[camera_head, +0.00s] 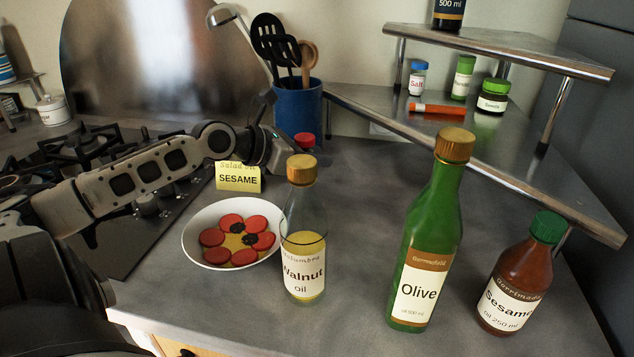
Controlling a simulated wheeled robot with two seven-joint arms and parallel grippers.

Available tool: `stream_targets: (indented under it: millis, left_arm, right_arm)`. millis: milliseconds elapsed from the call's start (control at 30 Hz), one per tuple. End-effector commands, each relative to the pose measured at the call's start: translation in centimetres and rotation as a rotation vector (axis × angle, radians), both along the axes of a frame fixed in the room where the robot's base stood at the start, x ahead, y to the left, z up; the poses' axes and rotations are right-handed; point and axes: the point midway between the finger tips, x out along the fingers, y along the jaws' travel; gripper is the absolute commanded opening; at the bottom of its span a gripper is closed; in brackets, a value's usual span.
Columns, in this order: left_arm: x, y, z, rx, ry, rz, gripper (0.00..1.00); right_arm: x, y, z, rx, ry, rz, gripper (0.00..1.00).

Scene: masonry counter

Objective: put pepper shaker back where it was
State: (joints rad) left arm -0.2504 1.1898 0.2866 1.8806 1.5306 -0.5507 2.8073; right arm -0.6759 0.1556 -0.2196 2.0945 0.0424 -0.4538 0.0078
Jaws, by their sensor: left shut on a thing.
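My left gripper (284,148) reaches in from the left, in front of the blue utensil crock and behind the walnut oil bottle. It is shut on a small red-capped shaker (305,141), which I take for the pepper shaker. Only its cap and a little of its body show; its label and base are hidden, so I cannot tell whether it touches the counter. A blue-capped salt shaker (417,79) stands on the lower metal shelf (375,103) at right, with a green-capped shaker (463,78) beside it. My right gripper is not in view.
Walnut oil (303,250), olive oil (425,250) and sesame oil (519,278) bottles stand at the front. A plate (200,255) of red slices, a yellow note (238,178) and the crock (298,105) are nearby. A red tube (437,108) and dark jar (490,98) occupy the shelf.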

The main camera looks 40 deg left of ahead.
Motion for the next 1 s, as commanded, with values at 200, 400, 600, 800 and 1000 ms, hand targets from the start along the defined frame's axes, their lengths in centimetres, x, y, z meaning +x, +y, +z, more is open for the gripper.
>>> stream_targets:
  millis: [200, 400, 600, 800, 1000]
  left_arm:
    - [2.0, 1.2, -2.6, -0.003, -0.006, 0.003, 0.09]
    - [2.6, 1.5, -3.5, -0.002, -0.006, 0.001, 0.09]
    - [2.6, 1.4, -6.4, -0.002, -0.001, -0.001, 0.09]
    - [2.6, 1.4, -6.5, -0.001, -0.003, -0.001, 0.09]
    - [2.6, 1.4, -6.7, -0.001, -0.003, -0.002, 0.37]
  right_arm:
    - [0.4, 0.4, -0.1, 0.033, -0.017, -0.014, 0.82]
    - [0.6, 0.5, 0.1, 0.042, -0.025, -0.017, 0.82]
    - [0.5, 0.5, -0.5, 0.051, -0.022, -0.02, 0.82]
    - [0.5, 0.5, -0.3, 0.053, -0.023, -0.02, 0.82]
    - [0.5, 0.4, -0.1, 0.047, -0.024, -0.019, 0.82]
